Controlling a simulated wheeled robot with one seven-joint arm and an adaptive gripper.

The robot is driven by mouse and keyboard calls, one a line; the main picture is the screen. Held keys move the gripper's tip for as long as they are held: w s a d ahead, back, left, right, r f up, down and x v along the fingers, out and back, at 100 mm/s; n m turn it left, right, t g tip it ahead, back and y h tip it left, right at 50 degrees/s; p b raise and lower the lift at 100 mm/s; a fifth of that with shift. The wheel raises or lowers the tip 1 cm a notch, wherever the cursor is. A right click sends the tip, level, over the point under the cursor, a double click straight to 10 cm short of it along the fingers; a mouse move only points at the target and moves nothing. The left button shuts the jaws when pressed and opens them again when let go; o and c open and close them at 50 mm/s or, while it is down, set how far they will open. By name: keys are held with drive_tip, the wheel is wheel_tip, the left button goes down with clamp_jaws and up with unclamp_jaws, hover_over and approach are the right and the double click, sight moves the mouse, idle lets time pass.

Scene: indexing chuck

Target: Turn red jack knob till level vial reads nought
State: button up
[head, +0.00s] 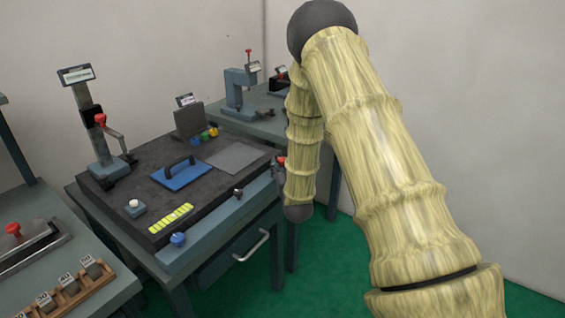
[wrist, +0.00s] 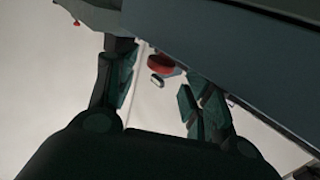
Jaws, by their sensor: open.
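The red jack knob (head: 281,161) sits at the right end of the bench's blue-grey front rail, partly hidden by my arm. In the wrist view a red round knob (wrist: 160,65) hangs below a dark edge, with a small pale-ended piece beside it. My gripper (wrist: 158,84) is open, its fingers on either side of this knob's line of sight; I see no clear contact. The gripper is hidden in the head view. A yellow-green segmented strip (head: 171,218), perhaps the level vial, lies at the plate's front left; its reading is too small to tell.
The dark plate holds a blue handled block (head: 182,173), a grey sheet (head: 232,158) and a height stand (head: 98,130). A blue knob (head: 177,239) and a black knob (head: 238,193) are on the front rail. A drawer handle (head: 252,246) sticks out below.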

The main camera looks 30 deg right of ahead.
drive_tip(key=shift+x, duration=1.05)
drive_tip(key=shift+c, duration=0.4)
drive_tip(key=c, duration=0.9)
drive_tip(key=n+y, duration=0.1)
drive_tip(key=y, duration=0.1)
drive_tip(key=n+t+y, duration=0.1)
drive_tip(key=n+y, duration=0.1)
drive_tip(key=d+n+y, duration=0.1)
drive_tip(key=y, duration=0.2)
drive_tip(key=shift+s+f+n+b, duration=0.1)
drive_tip(key=shift+s+n+b, duration=0.05)
drive_tip(key=shift+n+b, duration=0.15)
drive_tip(key=shift+d+n+g+y, duration=0.2)
drive_tip(key=shift+n+y, duration=0.75)
drive_tip(key=shift+y, duration=0.6)
drive_tip(key=shift+d+n+g+y, duration=0.2)
drive_tip(key=shift+n+y, duration=0.75)
drive_tip(key=shift+y, duration=0.6)
